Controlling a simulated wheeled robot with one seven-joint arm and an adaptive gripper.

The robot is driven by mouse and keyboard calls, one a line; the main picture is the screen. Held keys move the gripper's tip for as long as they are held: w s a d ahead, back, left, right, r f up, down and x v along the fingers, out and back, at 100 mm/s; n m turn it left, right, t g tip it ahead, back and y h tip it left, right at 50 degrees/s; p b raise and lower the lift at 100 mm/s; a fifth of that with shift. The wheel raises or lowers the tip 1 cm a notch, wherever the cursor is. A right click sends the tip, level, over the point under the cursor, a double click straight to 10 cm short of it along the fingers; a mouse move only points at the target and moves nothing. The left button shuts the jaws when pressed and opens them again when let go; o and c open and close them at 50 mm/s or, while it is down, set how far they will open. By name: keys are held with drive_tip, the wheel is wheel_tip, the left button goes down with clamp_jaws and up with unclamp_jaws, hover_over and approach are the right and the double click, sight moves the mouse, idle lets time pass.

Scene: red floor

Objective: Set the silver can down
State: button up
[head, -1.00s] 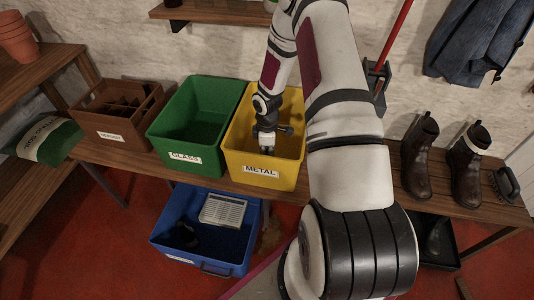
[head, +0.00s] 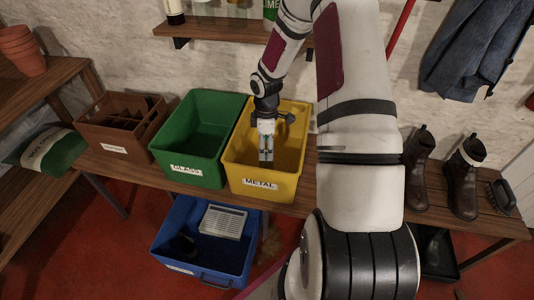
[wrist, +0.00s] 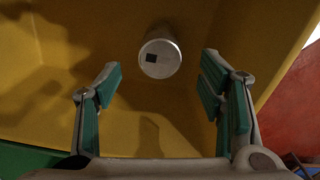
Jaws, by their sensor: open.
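The silver can (wrist: 160,58) shows in the wrist view inside the yellow bin (wrist: 60,120), beyond my fingertips and between them in the picture, apart from both fingers. Its round end with a small dark square faces the camera. My gripper (wrist: 158,85) is open with green-padded fingers spread on either side. In the head view my gripper (head: 266,155) points down into the yellow bin labelled METAL (head: 262,185). I cannot make out the can in the head view.
A green bin labelled GLASS (head: 187,170) stands left of the yellow bin, with a brown divided crate (head: 112,148) further left. Boots (head: 463,180) stand on the bench at right. A blue bin (head: 205,272) sits below. A shelf (head: 235,30) is above.

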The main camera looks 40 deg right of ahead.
drive_tip(key=shift+r, duration=0.8)
drive_tip(key=s+a+r+m+h, duration=0.15)
drive_tip(key=s+a+r, duration=0.3)
drive_tip(key=r, duration=0.75)
drive_tip(key=s+a+r+m+h, duration=0.1)
drive_tip(key=s+a+r+m, duration=0.3)
drive_tip(key=r, duration=0.8)
drive_tip(key=s+a+r+m+t+y, duration=0.1)
drive_tip(key=s+a+r+m, duration=0.1)
drive_tip(key=s+a, duration=0.4)
drive_tip(key=s+a+r+m+y, duration=0.1)
drive_tip(key=s+a+r, duration=0.4)
drive_tip(key=s, duration=0.9)
drive_tip(key=shift+s+a+r+m+t+y, duration=0.2)
drive_tip(key=shift+a+r+m+t+y, duration=0.15)
drive_tip(key=shift+a+m, duration=0.5)
drive_tip(key=shift+a, duration=0.2)
wheel_tip(320, 180, up, 13)
drive_tip(key=t+p, duration=0.2)
drive_tip(key=p, duration=0.9)
drive_tip(key=shift+d+f, duration=0.2)
